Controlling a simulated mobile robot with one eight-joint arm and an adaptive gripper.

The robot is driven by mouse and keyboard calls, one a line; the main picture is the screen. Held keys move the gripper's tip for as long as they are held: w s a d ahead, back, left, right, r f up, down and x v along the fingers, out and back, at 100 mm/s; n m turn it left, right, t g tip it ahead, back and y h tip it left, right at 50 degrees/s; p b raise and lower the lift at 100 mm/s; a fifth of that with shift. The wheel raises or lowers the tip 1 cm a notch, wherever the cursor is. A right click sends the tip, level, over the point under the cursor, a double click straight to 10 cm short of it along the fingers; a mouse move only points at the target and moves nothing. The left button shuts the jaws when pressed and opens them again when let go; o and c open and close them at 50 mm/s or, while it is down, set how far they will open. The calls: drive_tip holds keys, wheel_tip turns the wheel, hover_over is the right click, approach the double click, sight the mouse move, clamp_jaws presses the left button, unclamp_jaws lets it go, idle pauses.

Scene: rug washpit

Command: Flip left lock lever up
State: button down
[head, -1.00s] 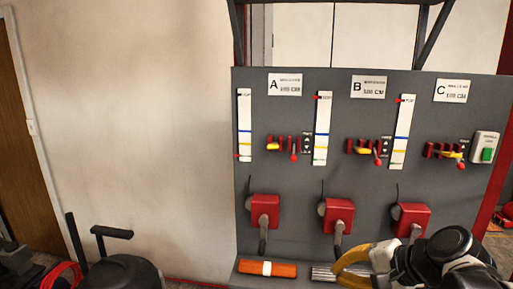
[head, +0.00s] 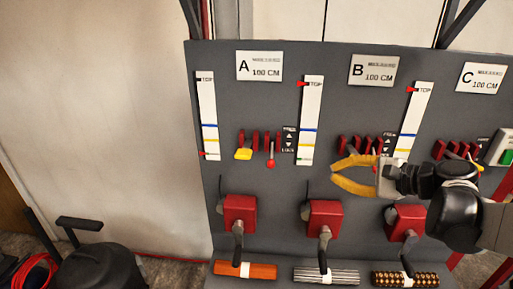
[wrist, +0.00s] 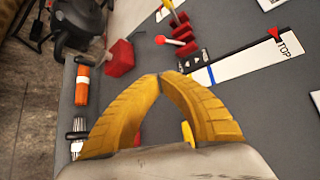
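On panel A, at the left, a small lever with a red ball knob (head: 271,163) hangs down from red brackets beside a dark label plate (head: 289,139). A yellow-handled lever (head: 243,153) sits left of it, also low. In the wrist view a red knob (wrist: 160,39) on a lever shows beyond my fingertips, with red brackets beside it. My gripper (head: 333,173) has two curved yellow fingers.
Red boxes with grey handles (head: 240,212) project below each lever set. White gauge strips (head: 312,120) stand between the sets. Rolled rugs (head: 245,269) lie on the ledge below. A black machine (head: 100,265) stands at lower left. The wall left of the board is bare.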

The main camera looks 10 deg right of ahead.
drive_tip(key=b, duration=0.1)
approach(272, 154)
drive_tip(key=w+a+f, duration=0.3)
drive_tip(key=w+f, duration=0.3)
drive_tip(key=f, duration=0.2)
drive_tip(key=shift+a+r, duration=0.1)
drive_tip(key=shift+r, duration=0.05)
drive_tip(key=shift+r, duration=0.1)
drive_tip(key=shift+s+r, duration=0.1)
drive_tip(key=shift+s, duration=0.1)
